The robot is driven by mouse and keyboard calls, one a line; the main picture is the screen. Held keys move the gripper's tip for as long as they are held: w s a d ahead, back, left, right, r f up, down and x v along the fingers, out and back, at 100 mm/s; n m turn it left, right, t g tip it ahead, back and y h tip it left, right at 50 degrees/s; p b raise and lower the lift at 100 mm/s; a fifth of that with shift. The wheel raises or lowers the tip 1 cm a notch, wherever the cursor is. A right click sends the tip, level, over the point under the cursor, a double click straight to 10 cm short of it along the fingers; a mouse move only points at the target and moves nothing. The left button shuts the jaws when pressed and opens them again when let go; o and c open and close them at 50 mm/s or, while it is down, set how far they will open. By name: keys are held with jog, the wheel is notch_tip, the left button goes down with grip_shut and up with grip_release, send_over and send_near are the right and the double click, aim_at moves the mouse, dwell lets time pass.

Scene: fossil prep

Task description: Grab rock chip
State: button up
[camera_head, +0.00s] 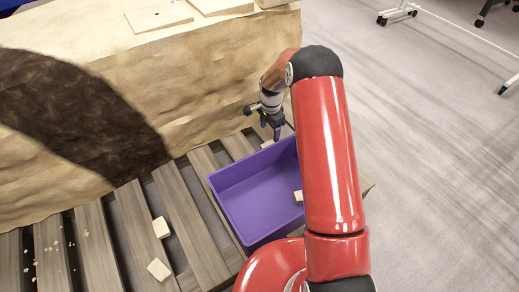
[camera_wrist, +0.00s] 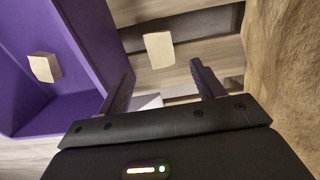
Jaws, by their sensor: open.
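A pale, blocky rock chip (camera_wrist: 158,50) lies on the wooden slats in the wrist view, just beyond my fingertips and roughly between them. The same spot shows a pale chip (camera_head: 266,143) in the head view, partly hidden beside my gripper. My gripper (camera_head: 271,130) is open and empty, above the slats between the purple bin and the rock block. Its two spread fingers also show in the wrist view (camera_wrist: 163,75). Two more chips lie on the slats at left, one upper (camera_head: 161,227) and one lower (camera_head: 159,269).
The purple bin (camera_head: 233,178) stands right beside my gripper, with a pale chip (camera_wrist: 43,67) inside. The tan rock block (camera_head: 190,90) rises close on the other side. Small crumbs (camera_head: 54,246) lie on the left slats. Dark gaps run between the slats.

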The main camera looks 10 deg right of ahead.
aim_at(270, 143)
notch_tip(270, 143, down, 9)
jog(key=shift+w+d+r+b, duration=0.1)
jog(key=shift+w+b, duration=0.05)
jog(key=shift+b, duration=0.5)
jog(key=shift+c, duration=0.2)
jog(key=c, duration=1.1)
jog(key=shift+r, duration=0.1)
